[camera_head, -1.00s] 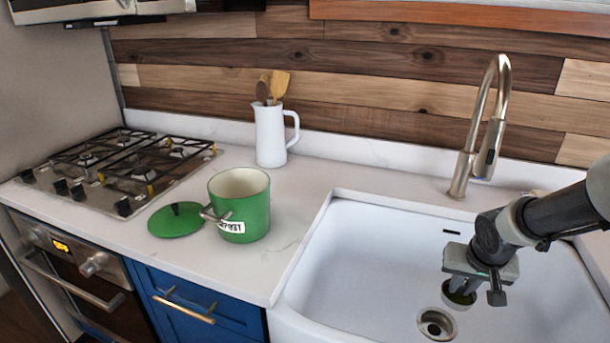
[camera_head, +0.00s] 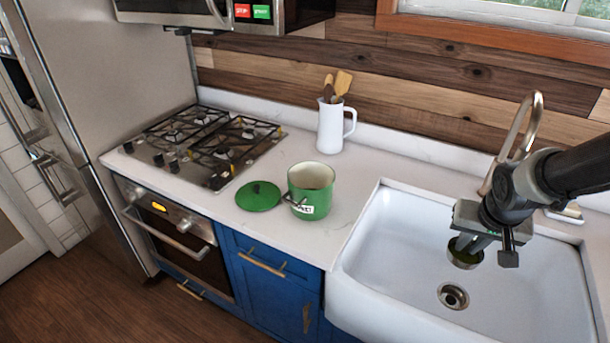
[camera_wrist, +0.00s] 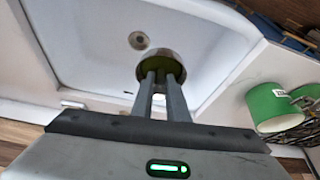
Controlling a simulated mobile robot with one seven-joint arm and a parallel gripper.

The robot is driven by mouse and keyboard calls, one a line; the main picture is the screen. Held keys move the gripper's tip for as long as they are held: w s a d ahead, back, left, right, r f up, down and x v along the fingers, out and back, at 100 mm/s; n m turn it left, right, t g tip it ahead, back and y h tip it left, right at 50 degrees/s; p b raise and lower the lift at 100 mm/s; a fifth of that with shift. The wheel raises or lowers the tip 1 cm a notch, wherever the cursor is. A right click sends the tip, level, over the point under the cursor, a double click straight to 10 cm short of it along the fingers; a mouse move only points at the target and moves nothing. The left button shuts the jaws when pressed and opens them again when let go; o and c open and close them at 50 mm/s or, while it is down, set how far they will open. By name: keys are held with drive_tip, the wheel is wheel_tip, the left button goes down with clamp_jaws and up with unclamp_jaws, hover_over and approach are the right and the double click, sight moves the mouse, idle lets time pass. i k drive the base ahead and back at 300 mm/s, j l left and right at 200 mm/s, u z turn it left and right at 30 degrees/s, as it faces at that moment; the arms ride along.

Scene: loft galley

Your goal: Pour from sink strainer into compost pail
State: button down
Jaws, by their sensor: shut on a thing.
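My gripper (camera_head: 480,248) is shut on the sink strainer (camera_head: 465,255), a small round metal cup with green matter in it. It hangs above the white sink basin. In the wrist view the strainer (camera_wrist: 160,62) sits at the tips of my fingers (camera_wrist: 160,85), partly hidden by them. The compost pail (camera_head: 311,190) is green with a pale inside and a white label, and stands open on the counter left of the sink. It also shows at the right of the wrist view (camera_wrist: 268,107). Its green lid (camera_head: 258,197) lies on the counter beside it.
The sink (camera_head: 400,240) has a drain (camera_head: 453,296) and a tall faucet (camera_head: 520,140) behind. A white jug (camera_head: 331,127) with wooden utensils stands behind the pail. A gas cooktop (camera_head: 205,140) is at the left. The counter between pail and sink is clear.

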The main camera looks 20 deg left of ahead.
sight(311, 184)
drive_tip(key=k+j+u, duration=0.15)
drive_tip(key=j, duration=0.2)
drive_tip(key=k+j+u, duration=0.2)
drive_tip(key=j, duration=0.15)
drive_tip(key=i+j+u, duration=0.1)
drive_tip(key=j, duration=0.25)
drive_tip(key=i+j+u, duration=0.15)
drive_tip(key=j, duration=0.2)
drive_tip(key=i+j+u, duration=0.1)
drive_tip(key=j, duration=0.25)
drive_tip(key=i+j+u, duration=0.15)
drive_tip(key=j, duration=0.15)
